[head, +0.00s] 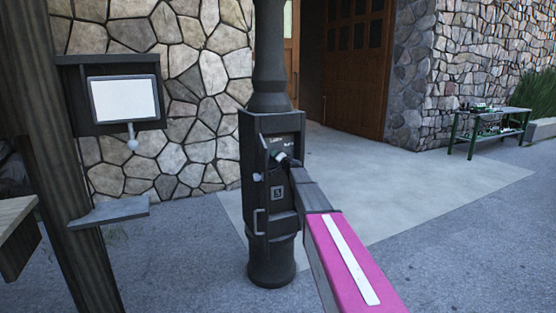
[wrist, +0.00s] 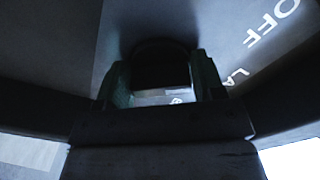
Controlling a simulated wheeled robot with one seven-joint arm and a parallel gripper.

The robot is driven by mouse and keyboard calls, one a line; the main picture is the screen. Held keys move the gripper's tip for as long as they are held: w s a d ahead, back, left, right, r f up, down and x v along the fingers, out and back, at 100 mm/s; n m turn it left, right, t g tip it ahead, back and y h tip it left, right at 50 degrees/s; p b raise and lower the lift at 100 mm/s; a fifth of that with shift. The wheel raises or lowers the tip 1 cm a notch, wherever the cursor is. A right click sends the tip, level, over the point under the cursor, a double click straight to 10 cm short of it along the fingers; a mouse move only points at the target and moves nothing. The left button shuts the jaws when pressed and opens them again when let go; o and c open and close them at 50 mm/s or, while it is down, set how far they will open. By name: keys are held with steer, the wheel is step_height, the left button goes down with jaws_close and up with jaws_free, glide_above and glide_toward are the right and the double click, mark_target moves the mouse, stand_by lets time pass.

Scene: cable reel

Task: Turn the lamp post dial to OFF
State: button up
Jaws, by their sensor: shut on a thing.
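The black lamp post (head: 270,215) stands upright at the middle of the head view, with a box-shaped panel on its front. My gripper (head: 284,158) reaches the upper part of this panel from the lower right. In the wrist view my gripper (wrist: 162,85) has its two greenish fingers on either side of the dark dial (wrist: 160,66) and is shut on it. The white word OFF (wrist: 272,22) and part of another word show on the panel to the right of the dial. The dial's pointer is hidden, so its setting cannot be told.
A small handle (head: 259,221) sits lower on the post's panel. A wooden post (head: 70,170) with a white screen (head: 124,99) and a shelf (head: 110,211) stands to the left. A stone wall and doorway lie behind. A green-legged table (head: 492,124) stands far right. Pavement between is clear.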

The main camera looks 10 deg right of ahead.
steer(key=shift+n, duration=1.1)
steer(key=o, duration=0.8)
steer(key=shift+s, duration=0.15)
steer(key=v, duration=1)
steer(key=shift+s+d, duration=0.15)
steer(key=shift+s, duration=0.15)
